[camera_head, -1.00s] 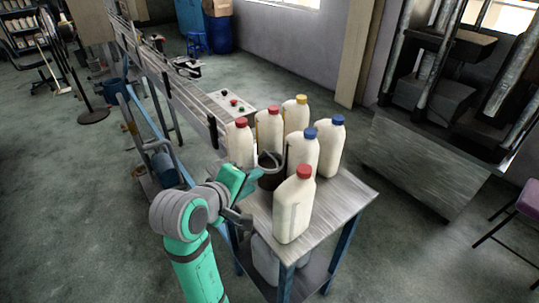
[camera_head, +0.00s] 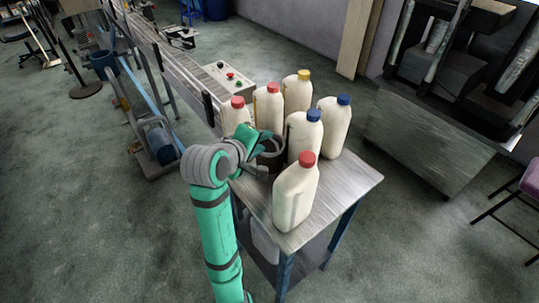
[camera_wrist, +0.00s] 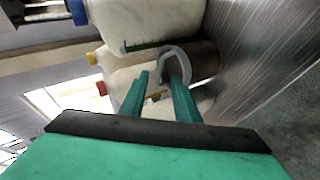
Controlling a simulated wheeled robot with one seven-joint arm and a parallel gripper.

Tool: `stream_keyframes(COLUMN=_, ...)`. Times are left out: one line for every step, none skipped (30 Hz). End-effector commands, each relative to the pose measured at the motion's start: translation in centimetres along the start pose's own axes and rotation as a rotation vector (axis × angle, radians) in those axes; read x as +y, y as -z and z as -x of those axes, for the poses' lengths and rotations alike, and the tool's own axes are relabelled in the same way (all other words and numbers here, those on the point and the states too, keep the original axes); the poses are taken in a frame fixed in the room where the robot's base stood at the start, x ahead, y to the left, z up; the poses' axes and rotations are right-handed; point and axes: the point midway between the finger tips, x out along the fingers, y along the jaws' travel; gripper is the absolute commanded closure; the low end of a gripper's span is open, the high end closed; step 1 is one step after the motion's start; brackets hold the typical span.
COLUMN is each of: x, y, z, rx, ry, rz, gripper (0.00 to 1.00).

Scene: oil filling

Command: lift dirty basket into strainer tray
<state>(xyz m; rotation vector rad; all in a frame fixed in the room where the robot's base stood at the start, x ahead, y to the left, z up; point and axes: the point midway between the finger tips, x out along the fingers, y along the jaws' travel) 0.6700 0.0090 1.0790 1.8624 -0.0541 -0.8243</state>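A dark brown cylindrical container (camera_head: 271,158), which may be the dirty basket, stands on the metal table among the milk-coloured bottles. It also shows in the wrist view (camera_wrist: 206,58), with a grey curved handle (camera_wrist: 175,56) at its near end. My gripper (camera_head: 265,138) is at the container's upper left side in the head view and partly covers it. In the wrist view my gripper's two teal fingers (camera_wrist: 158,75) are apart, with the handle at the right fingertip. I see no firm hold on it. I cannot make out a strainer tray.
White bottles with red (camera_head: 296,193), blue (camera_head: 304,135) and yellow (camera_head: 298,92) caps crowd around the container on the table (camera_head: 340,190). A conveyor (camera_head: 180,62) with a button box (camera_head: 230,80) runs behind. The table's right front is bare.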

Motion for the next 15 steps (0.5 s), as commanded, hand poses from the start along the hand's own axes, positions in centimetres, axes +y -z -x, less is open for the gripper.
stream_keyframes(x=0.0, y=-0.1, z=-0.8, rx=-0.003, ry=0.003, rz=0.000, gripper=0.71)
stream_keyframes(x=0.1, y=-0.1, z=-1.3, rx=-0.002, ry=0.002, rz=0.000, gripper=0.71)
stream_keyframes(x=0.1, y=-0.1, z=-1.8, rx=-0.002, ry=0.003, rz=0.001, gripper=0.71)
stream_keyframes(x=0.1, y=-0.1, z=-2.2, rx=-0.002, ry=0.003, rz=0.001, gripper=0.71)
stream_keyframes(x=0.1, y=-0.1, z=-2.6, rx=-0.002, ry=0.002, rz=0.001, gripper=0.71)
stream_keyframes(x=0.1, y=-0.1, z=-3.0, rx=-0.002, ry=0.002, rz=0.001, gripper=0.71)
stream_keyframes(x=0.1, y=-0.1, z=-3.3, rx=-0.002, ry=0.002, rz=0.001, gripper=0.71)
stream_keyframes(x=0.1, y=-0.1, z=-3.5, rx=-0.002, ry=0.002, rz=0.000, gripper=0.71)
stream_keyframes(x=0.1, y=0.0, z=-3.6, rx=-0.001, ry=0.001, rz=0.000, gripper=0.71)
stream_keyframes(x=0.1, y=0.0, z=-3.7, rx=0.000, ry=0.001, rz=0.000, gripper=0.71)
stream_keyframes(x=0.1, y=0.0, z=-3.8, rx=0.000, ry=0.001, rz=0.000, gripper=0.71)
stream_keyframes(x=0.1, y=0.0, z=-3.8, rx=0.000, ry=0.001, rz=0.000, gripper=0.71)
stream_keyframes(x=0.1, y=0.0, z=-3.8, rx=0.000, ry=0.001, rz=0.000, gripper=0.71)
stream_keyframes(x=0.1, y=0.0, z=-3.8, rx=0.000, ry=0.001, rz=0.000, gripper=0.71)
stream_keyframes(x=0.1, y=0.0, z=-3.8, rx=0.000, ry=0.001, rz=0.000, gripper=0.71)
